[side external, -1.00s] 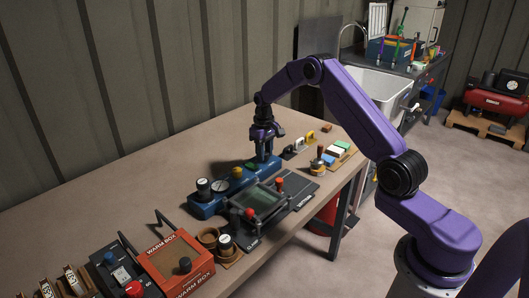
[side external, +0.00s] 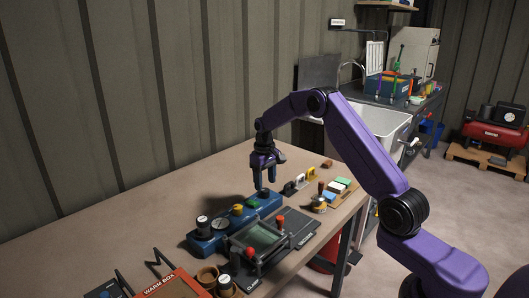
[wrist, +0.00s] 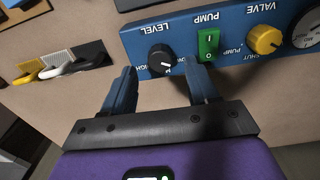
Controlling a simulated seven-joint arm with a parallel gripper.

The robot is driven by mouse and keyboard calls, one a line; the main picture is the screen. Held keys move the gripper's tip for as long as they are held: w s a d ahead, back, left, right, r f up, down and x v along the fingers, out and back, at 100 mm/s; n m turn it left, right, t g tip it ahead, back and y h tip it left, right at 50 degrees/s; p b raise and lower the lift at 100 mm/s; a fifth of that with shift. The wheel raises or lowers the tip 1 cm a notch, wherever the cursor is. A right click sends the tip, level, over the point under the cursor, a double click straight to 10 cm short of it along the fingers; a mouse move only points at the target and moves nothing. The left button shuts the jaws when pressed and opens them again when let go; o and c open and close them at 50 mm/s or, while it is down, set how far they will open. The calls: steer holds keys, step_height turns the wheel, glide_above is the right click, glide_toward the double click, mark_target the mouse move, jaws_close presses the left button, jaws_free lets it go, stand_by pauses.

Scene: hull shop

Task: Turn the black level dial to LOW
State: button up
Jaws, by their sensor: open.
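The black level dial (wrist: 161,57) is on the blue panel (wrist: 140,37) in the wrist view, under the word LEVEL, which appears upside down. Its white mark points to the lower right in the picture. HIGH is printed on its left, LOW on its right; the fingers partly cover both words. My gripper (wrist: 160,74) is open and empty, one finger on each side of the dial in the picture, with no visible contact. In the side view my gripper (side external: 265,186) hangs just above the far end of the panel (side external: 205,243); the dial is hard to make out there.
The green pump switch (wrist: 208,44) and yellow valve knob (wrist: 264,40) sit beside the dial. A clamp fixture with a red knob (side external: 250,252) stands in front of the panel.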

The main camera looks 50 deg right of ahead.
mark_target(264, 191)
step_height(264, 191, up, 14)
steer(key=shift+a+f, duration=0.15)
steer(key=shift+f, duration=0.05)
stand_by(0.4)
steer(key=s+a+r+n, duration=0.1)
steer(key=s+a+n, duration=0.2)
steer(key=s+a, duration=0.7)
steer(key=s+a+r+n, duration=0.1)
steer(key=s+a+n, duration=0.2)
steer(key=s+a, duration=0.6)
steer(key=s+f+n, duration=0.2)
steer(key=s+n, duration=0.1)
steer(key=s, duration=0.9)
steer(key=s+f+n, duration=0.2)
steer(key=s+n, duration=0.2)
steer(key=s, duration=0.8)
steer(key=shift+s+a+f+y, duration=0.2)
steer(key=shift+a+f+y, duration=0.05)
steer(key=shift+a+y, duration=0.05)
